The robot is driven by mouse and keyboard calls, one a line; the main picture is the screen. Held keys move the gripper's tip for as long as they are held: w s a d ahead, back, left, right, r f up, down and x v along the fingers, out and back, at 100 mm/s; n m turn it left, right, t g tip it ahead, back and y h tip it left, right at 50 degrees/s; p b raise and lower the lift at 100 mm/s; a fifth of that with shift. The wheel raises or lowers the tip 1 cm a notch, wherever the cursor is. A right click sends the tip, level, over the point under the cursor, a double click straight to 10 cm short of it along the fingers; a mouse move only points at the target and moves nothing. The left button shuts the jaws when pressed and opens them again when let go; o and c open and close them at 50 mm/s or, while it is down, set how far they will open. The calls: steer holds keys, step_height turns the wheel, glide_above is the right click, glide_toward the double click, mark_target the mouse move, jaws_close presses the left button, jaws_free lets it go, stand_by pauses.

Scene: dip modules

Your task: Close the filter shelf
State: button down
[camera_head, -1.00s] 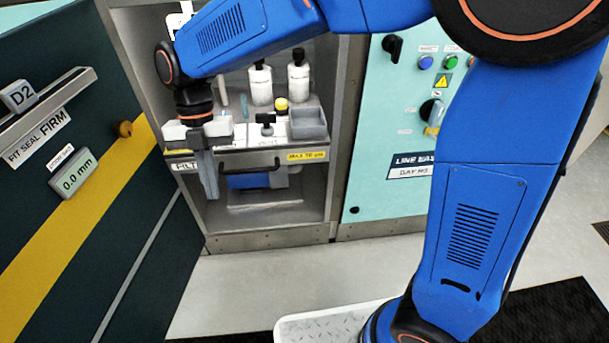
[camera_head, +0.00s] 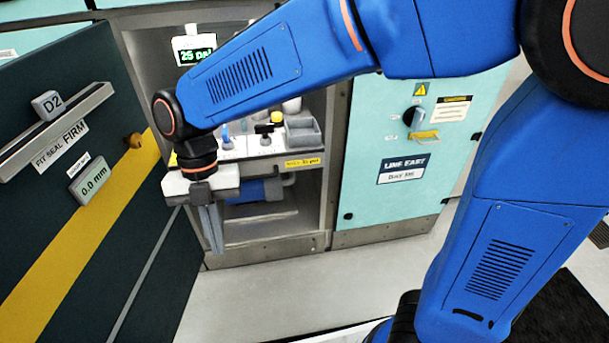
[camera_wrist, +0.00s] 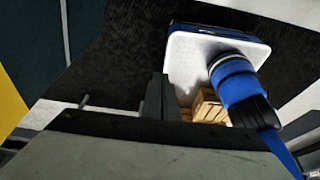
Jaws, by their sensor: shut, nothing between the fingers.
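The filter shelf (camera_head: 265,168) is a grey tray inside the open cabinet, with a yellow label at the right of its front. It carries white-topped bottles, a black-knobbed fitting and a grey bin. My gripper (camera_head: 216,243) points down at the left front of the shelf, its fingers together and empty. My wrist hides the shelf's left front and handle; I cannot tell whether it touches the shelf. The closed fingers also show in the wrist view (camera_wrist: 157,97). How far the shelf stands out is unclear.
The dark D2 door (camera_head: 70,190) stands open on the left, close to my wrist. A turquoise panel (camera_head: 400,160) stands on the right. A lit display (camera_head: 194,48) is at the cabinet's upper left. The floor in front (camera_head: 270,290) is clear. A wooden crate (camera_wrist: 208,105) shows in the wrist view.

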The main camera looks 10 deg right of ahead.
steer(key=d+v, duration=0.1)
steer(key=v, duration=0.9)
steer(key=w+d+m+t+y, duration=0.15)
steer(key=d+m+t, duration=0.25)
steer(key=d+m, duration=1.35)
steer(key=w+a+n+t+h, duration=0.1)
steer(key=w+a+n+t, duration=0.1)
steer(key=w+a+n, duration=0.65)
steer(key=w+a+n+t+h, duration=0.15)
steer(key=w+a+n, duration=0.35)
steer(key=a+n, duration=0.65)
steer(key=w+a+f+m, duration=0.2)
steer(key=w+f, duration=0.5)
steer(key=f, duration=0.2)
steer(key=shift+w+f+t+y, duration=0.15)
steer(key=shift+f+t+y, duration=0.15)
steer(key=shift+f+t, duration=0.05)
steer(key=shift+m, duration=0.25)
